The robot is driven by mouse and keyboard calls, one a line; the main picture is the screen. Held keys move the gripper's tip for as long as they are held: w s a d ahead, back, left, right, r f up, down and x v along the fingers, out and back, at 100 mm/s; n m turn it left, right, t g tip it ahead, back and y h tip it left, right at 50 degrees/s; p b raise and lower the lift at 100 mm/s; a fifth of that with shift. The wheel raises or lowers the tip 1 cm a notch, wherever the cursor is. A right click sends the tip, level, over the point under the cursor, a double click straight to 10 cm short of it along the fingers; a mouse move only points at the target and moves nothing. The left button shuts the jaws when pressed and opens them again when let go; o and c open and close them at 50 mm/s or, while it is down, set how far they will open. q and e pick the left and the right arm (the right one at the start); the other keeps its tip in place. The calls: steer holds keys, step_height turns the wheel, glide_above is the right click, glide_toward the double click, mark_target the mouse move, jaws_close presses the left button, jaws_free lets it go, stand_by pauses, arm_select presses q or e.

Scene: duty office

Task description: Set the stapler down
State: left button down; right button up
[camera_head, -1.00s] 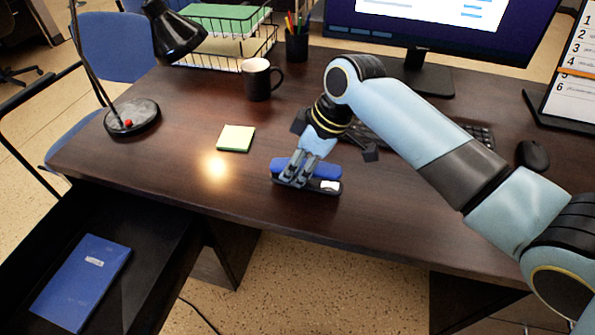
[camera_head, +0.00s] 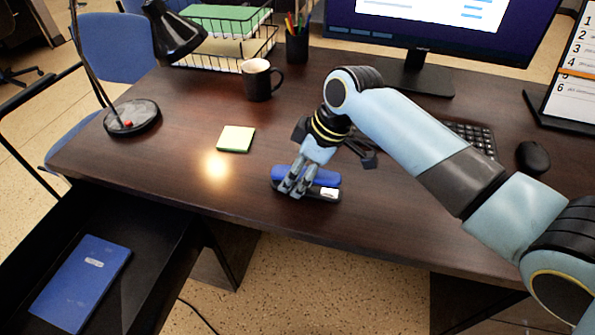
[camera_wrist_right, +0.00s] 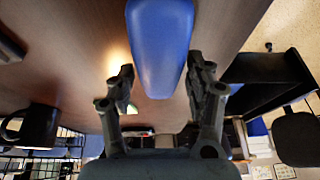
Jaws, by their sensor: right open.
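The blue stapler (camera_head: 322,178) with a dark base lies on the desk (camera_head: 225,185) near its front edge. In the right wrist view its blue top (camera_wrist_right: 162,45) runs down from the upper edge towards the space between the fingers. My right gripper (camera_head: 296,190) is open at the stapler's left part, with its fingers in front of it in the head view. In the wrist view the fingers (camera_wrist_right: 162,85) stand apart, one on each side, with gaps to the blue body. The fingers hide part of the stapler. My left gripper is not in view.
An open drawer (camera_head: 150,270) holds a blue book (camera_head: 80,283) at lower left. Sticky notes (camera_head: 236,139), a mug (camera_head: 258,80), a lamp base (camera_head: 132,118), a keyboard (camera_head: 475,137) and a mouse (camera_head: 532,157) stand around. The desk left of the stapler is clear.

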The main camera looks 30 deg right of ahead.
steer(key=p+v, duration=0.1)
steer(key=v, duration=1)
steer(key=shift+d, duration=0.1)
steer(key=shift+s+d+r+p, duration=0.15)
steer(key=shift+r+p, duration=0.15)
steer(key=shift+r, duration=0.2)
